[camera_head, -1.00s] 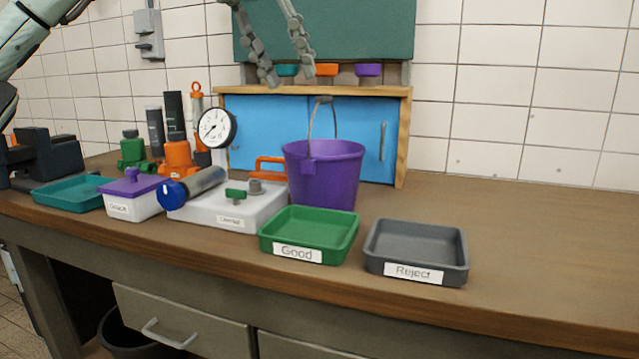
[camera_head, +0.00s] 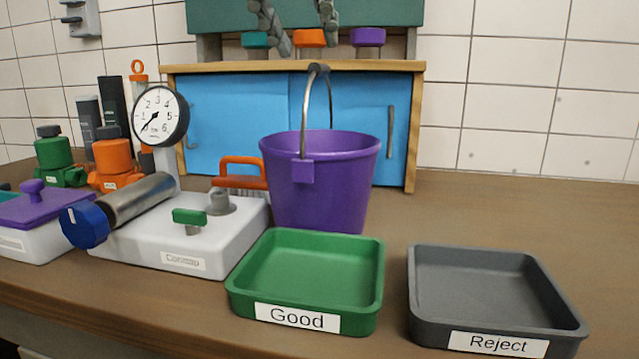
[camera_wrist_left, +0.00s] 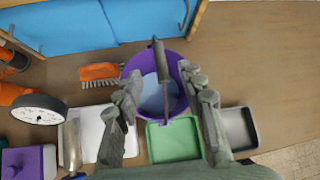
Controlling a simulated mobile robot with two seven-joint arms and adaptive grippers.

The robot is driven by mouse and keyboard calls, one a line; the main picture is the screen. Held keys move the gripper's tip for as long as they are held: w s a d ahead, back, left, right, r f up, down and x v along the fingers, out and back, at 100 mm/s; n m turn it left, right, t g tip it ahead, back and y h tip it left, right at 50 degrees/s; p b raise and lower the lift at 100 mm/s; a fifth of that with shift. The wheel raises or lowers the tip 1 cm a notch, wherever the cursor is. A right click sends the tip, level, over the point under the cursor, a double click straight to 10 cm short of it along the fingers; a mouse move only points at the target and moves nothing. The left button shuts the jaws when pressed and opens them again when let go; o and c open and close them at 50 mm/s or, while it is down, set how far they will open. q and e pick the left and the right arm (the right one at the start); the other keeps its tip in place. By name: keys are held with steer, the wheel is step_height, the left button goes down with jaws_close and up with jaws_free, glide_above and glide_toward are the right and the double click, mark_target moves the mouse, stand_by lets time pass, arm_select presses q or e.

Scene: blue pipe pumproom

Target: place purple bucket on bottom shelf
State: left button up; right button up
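The purple bucket (camera_head: 318,185) stands upright on the bench in front of the blue cabinet, its wire handle raised with a dark grip (camera_head: 318,71) at the top. My left gripper (camera_head: 295,30) shows at the top edge of the head view, its two fingers spread, above the bucket. In the left wrist view my left gripper (camera_wrist_left: 165,100) is open, with the bucket (camera_wrist_left: 178,58) and its handle grip (camera_wrist_left: 161,65) between and beyond the fingers. It does not appear to touch the handle. My right gripper is not in view. I cannot make out a bottom shelf with certainty.
A blue-doored cabinet (camera_head: 235,118) in a wooden frame stands behind the bucket. A green Good tray (camera_head: 312,268) and grey Reject tray (camera_head: 480,285) sit in front. A pressure gauge (camera_head: 160,117) on a white base and an orange brush (camera_head: 243,172) are left. The bench right is clear.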

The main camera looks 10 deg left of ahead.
mark_target(320, 68)
arm_select(q)
steer(key=x, duration=0.7)
steer(key=shift+p, duration=0.3)
steer(key=shift+r, duration=0.1)
jaws_close()
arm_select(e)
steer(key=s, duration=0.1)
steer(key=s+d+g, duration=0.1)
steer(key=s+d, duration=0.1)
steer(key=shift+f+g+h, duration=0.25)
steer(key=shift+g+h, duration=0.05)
arm_select(q)
steer(key=shift+r, duration=0.1)
